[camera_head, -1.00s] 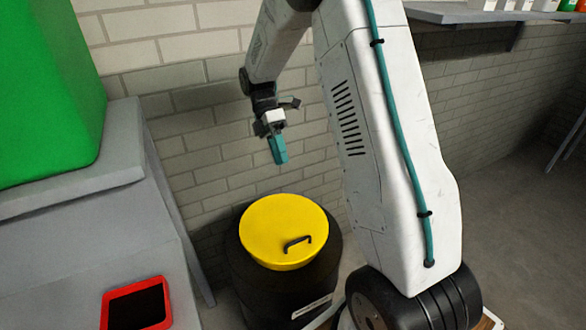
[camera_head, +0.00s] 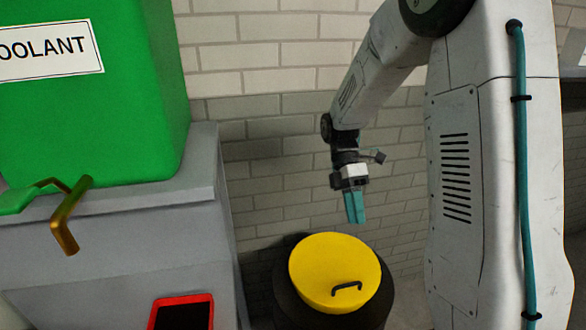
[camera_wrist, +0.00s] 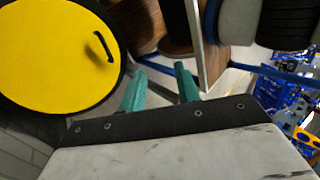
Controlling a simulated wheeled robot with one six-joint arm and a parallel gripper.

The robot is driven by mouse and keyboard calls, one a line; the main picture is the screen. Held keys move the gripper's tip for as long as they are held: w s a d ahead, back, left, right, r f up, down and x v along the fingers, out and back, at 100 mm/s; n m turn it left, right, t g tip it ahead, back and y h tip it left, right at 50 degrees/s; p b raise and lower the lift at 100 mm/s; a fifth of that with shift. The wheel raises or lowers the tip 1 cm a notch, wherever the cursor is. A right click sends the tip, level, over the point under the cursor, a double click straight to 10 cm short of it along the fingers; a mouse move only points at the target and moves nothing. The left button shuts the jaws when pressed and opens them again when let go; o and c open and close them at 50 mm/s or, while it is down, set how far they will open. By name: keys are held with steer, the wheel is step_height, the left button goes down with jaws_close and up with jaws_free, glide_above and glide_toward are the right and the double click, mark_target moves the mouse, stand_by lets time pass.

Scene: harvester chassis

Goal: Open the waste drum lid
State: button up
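The waste drum (camera_head: 287,300) is black and stands on the floor beside the grey bench. Its round yellow lid (camera_head: 330,265) lies closed on top, with a black bar handle (camera_head: 346,287) near its front edge. In the wrist view the lid (camera_wrist: 50,60) fills the upper left and its handle (camera_wrist: 103,46) shows near the rim. My gripper (camera_head: 356,222) points down above the back right of the lid, clear of it. In the wrist view its teal fingers (camera_wrist: 160,78) are apart with nothing between them.
A green coolant tank (camera_head: 100,120) stands on the grey bench (camera_head: 110,260) at left, with a brass spout (camera_head: 68,225). A red-framed panel (camera_head: 182,312) is on the bench. A brick wall (camera_head: 270,150) rises behind the drum.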

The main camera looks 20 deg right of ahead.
steer(key=s+a+r+m+t, duration=0.4)
steer(key=s+r+m, duration=0.2)
steer(key=s+m, duration=0.2)
steer(key=s+a+r+m+t+h, duration=0.1)
steer(key=s+a+r+m+t, duration=0.2)
steer(key=s+r+m, duration=0.3)
steer(key=s+m+t, duration=0.1)
steer(key=s+m, duration=0.1)
steer(key=s, duration=0.2)
steer(key=shift+a+r+t, duration=0.35)
steer(key=shift+t, duration=0.05)
steer(key=shift+a+r, duration=0.1)
steer(key=shift+r, duration=0.15)
steer(key=shift+c, duration=1.3)
steer(key=shift+r+t, duration=0.1)
steer(key=shift+t, duration=0.2)
jaws_close()
